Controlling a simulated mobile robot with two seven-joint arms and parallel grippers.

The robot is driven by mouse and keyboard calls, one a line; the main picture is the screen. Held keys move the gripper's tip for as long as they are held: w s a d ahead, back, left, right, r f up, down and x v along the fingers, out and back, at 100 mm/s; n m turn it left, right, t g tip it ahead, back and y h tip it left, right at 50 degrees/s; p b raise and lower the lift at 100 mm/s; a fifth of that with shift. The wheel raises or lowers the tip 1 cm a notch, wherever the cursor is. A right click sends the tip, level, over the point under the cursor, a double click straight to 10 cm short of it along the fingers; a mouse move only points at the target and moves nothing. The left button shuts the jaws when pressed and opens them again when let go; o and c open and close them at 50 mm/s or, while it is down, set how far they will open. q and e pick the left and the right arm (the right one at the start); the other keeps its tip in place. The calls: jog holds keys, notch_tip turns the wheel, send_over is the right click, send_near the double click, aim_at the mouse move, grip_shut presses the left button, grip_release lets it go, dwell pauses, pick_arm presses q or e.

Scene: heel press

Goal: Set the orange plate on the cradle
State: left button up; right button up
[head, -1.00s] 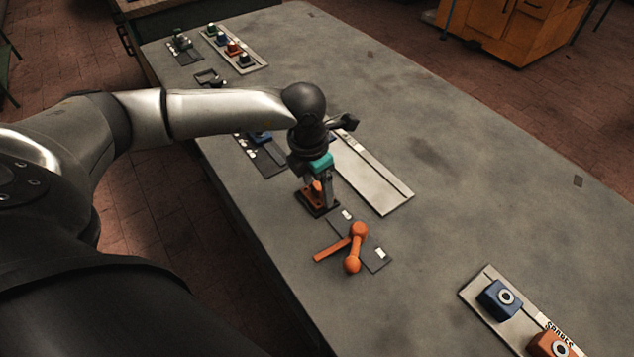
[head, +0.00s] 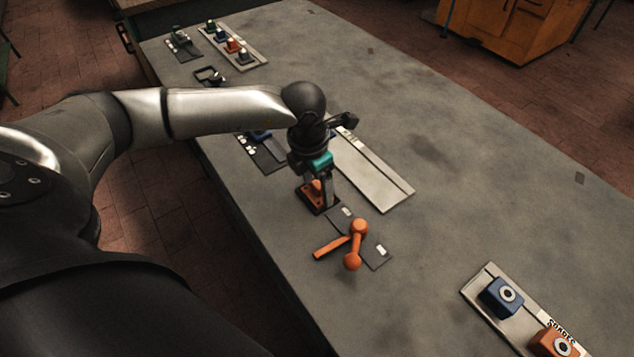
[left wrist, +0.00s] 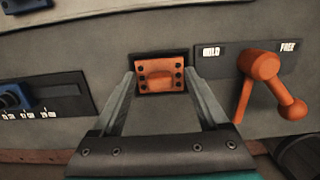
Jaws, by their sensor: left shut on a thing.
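The orange plate (head: 309,193), with dark bolt holes and a raised orange grip, is over the black cradle (head: 318,209) near the table's left edge. In the left wrist view the plate (left wrist: 145,74) lies within the outline of the black cradle (left wrist: 160,55) and looks about square to it. I cannot tell whether it is fully seated. My left gripper (head: 323,190) points down over the cradle, shut on the plate's grip; its fingers (left wrist: 161,84) partly hide the plate's sides. My right gripper is not in view.
An orange lever (head: 353,244) stands beside the cradle on a dark panel labelled HOLD and FREE (left wrist: 226,65). A pale strip (head: 375,175) lies behind. Blue (head: 498,297) and orange (head: 553,345) blocks sit on a board at lower right. The table's middle is clear.

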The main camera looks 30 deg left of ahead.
pick_arm(q)
jog(key=o, duration=1.5)
jog(key=shift+f, duration=0.1)
jog(key=r+p, duration=0.1)
jog(key=r, duration=0.4)
jog(key=s+r, duration=0.1)
jog(key=r, duration=0.4)
jog(key=r+p, duration=0.1)
jog(key=r, duration=0.4)
jog(key=shift+s+a+r+p, duration=0.2)
jog(key=shift+s+a+p, duration=0.1)
jog(key=shift+s+a, duration=0.1)
